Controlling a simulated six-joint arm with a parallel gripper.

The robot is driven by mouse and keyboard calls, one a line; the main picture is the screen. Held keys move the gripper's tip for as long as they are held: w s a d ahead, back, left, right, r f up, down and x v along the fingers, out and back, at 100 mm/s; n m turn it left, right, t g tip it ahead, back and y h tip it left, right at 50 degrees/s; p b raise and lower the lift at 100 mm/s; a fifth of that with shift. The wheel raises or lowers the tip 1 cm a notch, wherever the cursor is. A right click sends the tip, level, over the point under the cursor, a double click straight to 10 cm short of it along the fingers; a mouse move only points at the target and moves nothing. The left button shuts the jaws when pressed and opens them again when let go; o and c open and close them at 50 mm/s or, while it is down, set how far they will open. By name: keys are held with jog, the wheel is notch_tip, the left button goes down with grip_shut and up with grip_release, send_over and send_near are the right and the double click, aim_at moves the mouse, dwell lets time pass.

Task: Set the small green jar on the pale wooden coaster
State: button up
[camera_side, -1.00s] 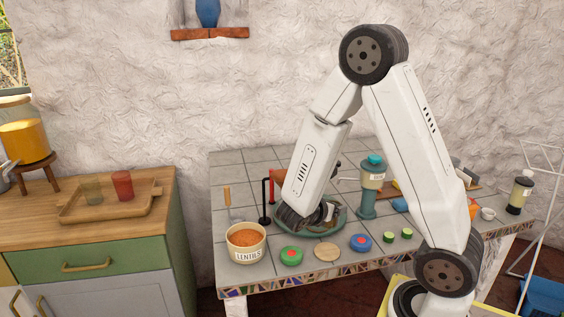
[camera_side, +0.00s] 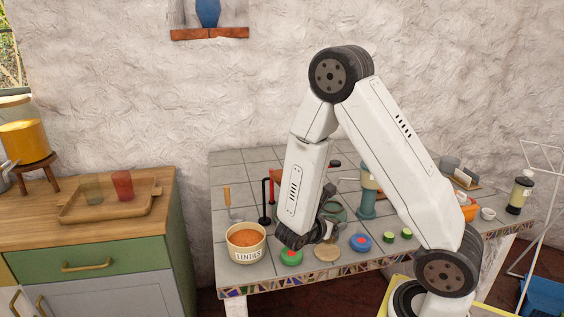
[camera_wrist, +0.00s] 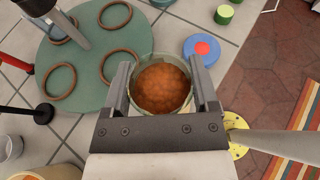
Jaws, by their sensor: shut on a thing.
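My gripper (camera_wrist: 160,72) is shut on a small round jar (camera_wrist: 162,88), seen from above in the wrist view with a pale greenish rim and orange-brown contents. In the side view my gripper (camera_side: 322,236) is low over the front of the counter, and the jar is not clearly visible there. The pale wooden coaster (camera_side: 327,255) lies near the front edge, just below my gripper and partly covered by it. In the wrist view the coaster is hidden from sight. I cannot tell whether the jar touches it.
A blue disc with a red centre (camera_side: 360,242) lies right of the coaster, and a green one (camera_side: 291,257) lies left. The lentils bowl (camera_side: 246,243) stands farther left. A green round tray with rings (camera_wrist: 85,60) is behind. Small green cylinders (camera_side: 389,237) stand at right.

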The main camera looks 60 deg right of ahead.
jog(key=shift+f, duration=0.1)
jog(key=shift+f, duration=1.75)
jog(key=shift+f, duration=0.15)
jog(key=o, duration=1.3)
jog(key=shift+r, duration=0.2)
jog(key=shift+a, duration=0.15)
jog(key=v, duration=1.1)
jog(key=shift+a, duration=0.35)
jog(key=shift+r, duration=0.1)
